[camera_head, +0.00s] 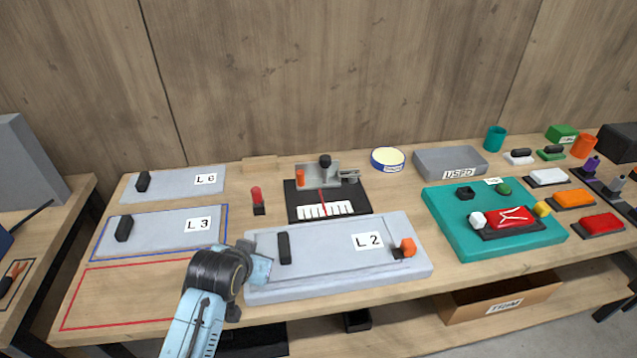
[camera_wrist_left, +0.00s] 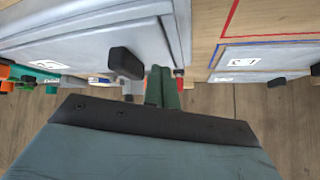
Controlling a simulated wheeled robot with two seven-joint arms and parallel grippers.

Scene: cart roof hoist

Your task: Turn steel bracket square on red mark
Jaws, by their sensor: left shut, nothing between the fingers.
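The grey steel bracket (camera_head: 318,171) appears to be the piece on the black plate (camera_head: 292,205) at the back middle of the bench. An orange peg (camera_head: 300,178) and a black knob (camera_head: 325,160) are at it. A thin red mark (camera_head: 322,198) runs on the plate in front of it, towards a white scale (camera_head: 325,210). I cannot tell how square the bracket sits. My left gripper (camera_head: 264,262) is shut and empty by the left end of panel L2, left and in front of the bracket. Its green fingers (camera_wrist_left: 162,85) show in the left wrist view. My right gripper is not in view.
Panel L2 (camera_head: 335,283) with a black handle (camera_head: 284,248) lies in front of the plate. A red-topped post (camera_head: 257,200) stands left of the plate. Panels L3 (camera_head: 165,236) and L6 (camera_head: 170,186) lie at left. A teal tray (camera_head: 455,240) and grey bin (camera_head: 450,163) are at right.

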